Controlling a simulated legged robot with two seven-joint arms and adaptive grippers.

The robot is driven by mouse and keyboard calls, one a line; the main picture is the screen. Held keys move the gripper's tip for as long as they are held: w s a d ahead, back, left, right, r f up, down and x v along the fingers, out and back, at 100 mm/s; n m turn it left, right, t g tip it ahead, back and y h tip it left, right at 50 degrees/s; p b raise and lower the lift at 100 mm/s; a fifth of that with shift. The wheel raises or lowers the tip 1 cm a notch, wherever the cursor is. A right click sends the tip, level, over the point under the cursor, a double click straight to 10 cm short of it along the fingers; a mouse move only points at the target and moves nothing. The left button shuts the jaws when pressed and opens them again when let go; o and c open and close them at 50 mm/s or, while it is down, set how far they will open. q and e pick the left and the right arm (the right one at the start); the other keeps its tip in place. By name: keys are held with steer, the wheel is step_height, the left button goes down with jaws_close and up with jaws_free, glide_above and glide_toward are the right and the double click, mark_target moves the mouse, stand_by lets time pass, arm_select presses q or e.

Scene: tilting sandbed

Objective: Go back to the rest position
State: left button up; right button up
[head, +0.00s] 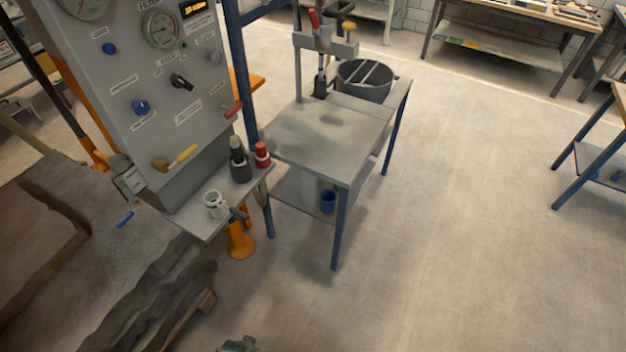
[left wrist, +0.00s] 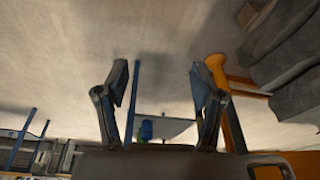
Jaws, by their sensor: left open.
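My left gripper (left wrist: 159,75) shows in the left wrist view with its two fingers spread wide apart. Nothing is between the fingertips; only bare floor shows behind them. Beyond the fingers, lower in that view, are a pale surface and a blue cup (left wrist: 146,130). No gripper can be clearly made out in the head view. A small grey-green piece (head: 237,344) is cut off at its bottom edge, and I cannot tell what it is. My right gripper is in neither view.
A grey control panel (head: 150,85) stands at left, with a small shelf holding a white mug (head: 214,204) and bottles. The sandbed (head: 130,300) lies lower left. A metal worktable (head: 320,140) with a dark bucket (head: 364,82) stands centre. The floor (head: 450,240) at right is clear.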

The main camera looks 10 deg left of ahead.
arm_select(q)
steer(key=s+f, duration=0.3)
steer(key=f, duration=0.8)
steer(key=s+f+g, duration=0.1)
steer(key=s+f, duration=0.3)
steer(key=f, duration=0.7)
steer(key=shift+a, duration=0.2)
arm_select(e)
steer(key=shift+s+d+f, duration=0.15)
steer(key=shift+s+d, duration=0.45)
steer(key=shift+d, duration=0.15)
arm_select(q)
steer(key=shift+d+r, duration=0.15)
steer(key=shift+d, duration=0.15)
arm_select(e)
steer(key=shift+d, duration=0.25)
arm_select(q)
steer(key=shift+a, duration=0.15)
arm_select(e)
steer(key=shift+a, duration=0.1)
